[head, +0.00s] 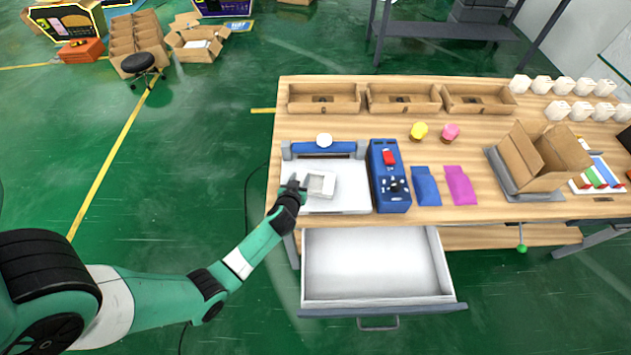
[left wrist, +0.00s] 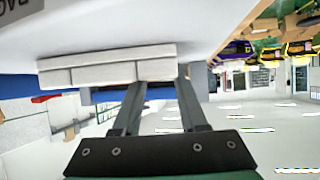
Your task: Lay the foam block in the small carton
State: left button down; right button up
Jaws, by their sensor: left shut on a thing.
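The foam block (head: 321,185) is white with a square recess. It is at the white plate of a blue-framed device at the table's left; I cannot tell whether it rests on the plate or is just above it. My left gripper (head: 299,186) is shut on the block's left edge. In the left wrist view the fingers (left wrist: 157,92) meet the pale block (left wrist: 108,68), close against a white surface. A small brown carton (head: 541,160) stands open with flaps up on a grey tray at the table's right. My right gripper is not in view.
A blue control box (head: 390,176) stands right of the plate (head: 340,203). Blue (head: 425,186) and pink (head: 460,185) pouches lie beyond it. Brown trays (head: 403,98) line the back, and several white bottles (head: 558,110) stand at right. An open drawer (head: 376,264) juts out in front.

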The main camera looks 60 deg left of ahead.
pick_arm(q)
jog(key=shift+r, duration=0.45)
notch_tip(320, 180, up, 3)
jog(key=shift+d+r+p, duration=0.1)
jog(key=shift+p, duration=0.9)
jog(key=s+d+r+p, duration=0.4)
jog(key=d+r+p, duration=0.5)
jog(key=d+p, duration=0.4)
jog(key=shift+d+p, duration=0.15)
jog(key=shift+p, duration=0.45)
jog(key=shift+f, duration=0.1)
